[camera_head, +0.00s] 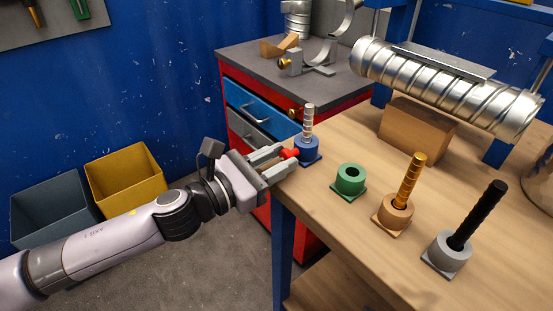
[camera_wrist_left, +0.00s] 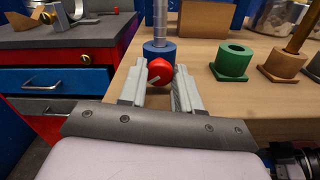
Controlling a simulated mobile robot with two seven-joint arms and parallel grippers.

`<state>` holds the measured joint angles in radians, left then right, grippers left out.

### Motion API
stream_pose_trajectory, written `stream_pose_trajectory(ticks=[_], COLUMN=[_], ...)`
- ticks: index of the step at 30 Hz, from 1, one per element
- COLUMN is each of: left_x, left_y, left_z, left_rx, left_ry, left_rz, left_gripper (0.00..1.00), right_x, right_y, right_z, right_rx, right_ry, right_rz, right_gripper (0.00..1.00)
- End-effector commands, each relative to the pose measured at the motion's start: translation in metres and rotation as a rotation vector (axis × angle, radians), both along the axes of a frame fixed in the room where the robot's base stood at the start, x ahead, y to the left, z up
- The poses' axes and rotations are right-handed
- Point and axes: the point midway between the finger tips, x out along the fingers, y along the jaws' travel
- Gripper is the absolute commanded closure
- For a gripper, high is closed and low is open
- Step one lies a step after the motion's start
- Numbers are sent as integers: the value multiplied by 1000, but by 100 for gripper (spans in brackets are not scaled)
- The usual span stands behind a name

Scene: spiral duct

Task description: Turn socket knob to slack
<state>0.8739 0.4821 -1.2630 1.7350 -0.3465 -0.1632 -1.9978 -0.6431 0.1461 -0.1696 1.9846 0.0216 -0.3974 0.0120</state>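A blue socket (camera_head: 307,151) stands at the table's left edge with a silver ribbed rod (camera_head: 308,120) upright in it. A red knob (camera_head: 290,153) sticks out of the socket's side toward my left gripper (camera_head: 281,162). In the left wrist view the red knob (camera_wrist_left: 160,70) sits ahead, between the two finger tips of the left gripper (camera_wrist_left: 161,78), below the blue socket (camera_wrist_left: 158,50). A light pointer mark shows on the knob's face. The fingers are apart, with a gap seeming to show on both sides of the knob. My right gripper is not in view.
A green socket (camera_head: 349,180), an orange-brown socket (camera_head: 392,213) with a gold rod and a grey socket (camera_head: 446,254) with a black rod stand on the wooden table. A spiral duct (camera_head: 445,90) lies behind on a wooden block (camera_head: 416,130). A red drawer cabinet (camera_head: 235,75) stands back left.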

Motion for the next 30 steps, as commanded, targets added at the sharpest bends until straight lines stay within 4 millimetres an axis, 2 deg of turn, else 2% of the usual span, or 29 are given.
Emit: stream_pose_trajectory(ticks=[10, 20, 30], left_x=[0, 1, 2], left_y=[0, 0, 1], left_z=[2, 3, 1], left_rx=[-47, -179, -296], left_ry=[71, 270, 446], left_rz=[-1, -1, -1], left_gripper=[98, 98, 98], right_x=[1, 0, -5], right_y=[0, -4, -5], right_z=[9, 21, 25], right_rx=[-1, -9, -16], right_ry=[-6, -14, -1], right_rz=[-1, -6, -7], right_gripper=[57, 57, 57])
